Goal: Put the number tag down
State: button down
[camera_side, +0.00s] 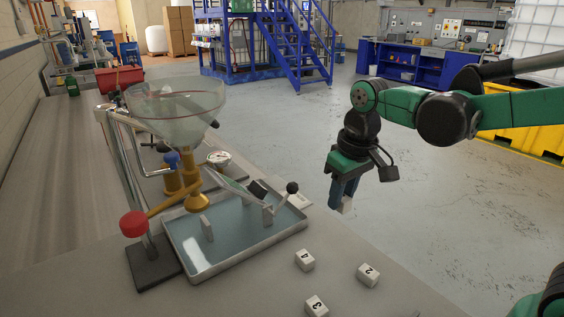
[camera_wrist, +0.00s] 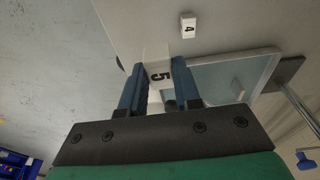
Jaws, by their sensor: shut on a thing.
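My gripper (camera_side: 344,196) is shut on a white number tag (camera_side: 347,205). In the wrist view the tag (camera_wrist: 158,72) shows a black 5 between the two blue fingers. The tag is in the air, and in the side view it appears against the floor just past the bench edge. Three other white tags lie on the bench in front of the tray: a tag marked 4 (camera_side: 304,260), a tag marked 2 (camera_side: 368,274) and a tag marked 3 (camera_side: 316,306). The tag marked 4 also shows in the wrist view (camera_wrist: 188,25).
A shallow metal tray (camera_side: 246,258) with bluish liquid or surface stands left of my gripper. A stand with a glass funnel (camera_side: 175,105), brass fittings and a red knob (camera_side: 133,224) rises beside it. The bench (camera_side: 230,294) is bare around the tags.

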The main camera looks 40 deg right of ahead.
aim_at(331, 260)
notch_tip(331, 260, down, 13)
jog(key=shift+r, duration=0.1)
dwell(0.5)
jog(key=c, duration=0.6)
grip_release()
